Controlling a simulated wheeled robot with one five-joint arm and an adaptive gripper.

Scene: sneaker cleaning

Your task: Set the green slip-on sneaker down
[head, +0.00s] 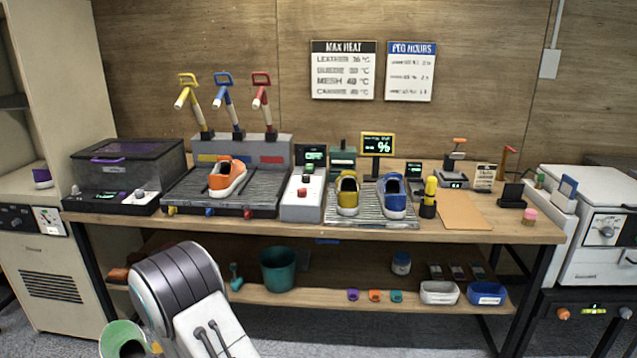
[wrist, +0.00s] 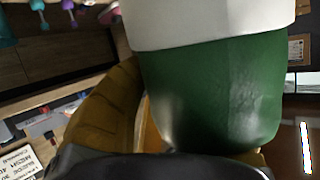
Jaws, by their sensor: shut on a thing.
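The green slip-on sneaker (wrist: 220,85) fills much of the wrist view, with its dark green upper low and its white sole band above. My gripper (wrist: 138,118) is shut on it; one amber finger shows at its left side, and the other finger is mostly hidden. In the head view the sneaker (head: 122,338) shows at the bottom left edge as a green rim around a dark opening, partly cut off. It is beside my arm, in front of the workbench and clear of the bench top.
The workbench (head: 290,233) holds an orange sneaker (head: 226,176) on a ribbed tray, and yellow (head: 347,194) and blue (head: 393,197) sneakers on a rack. A brown mat (head: 463,211) at right is bare. A teal bucket (head: 279,270) stands on the lower shelf.

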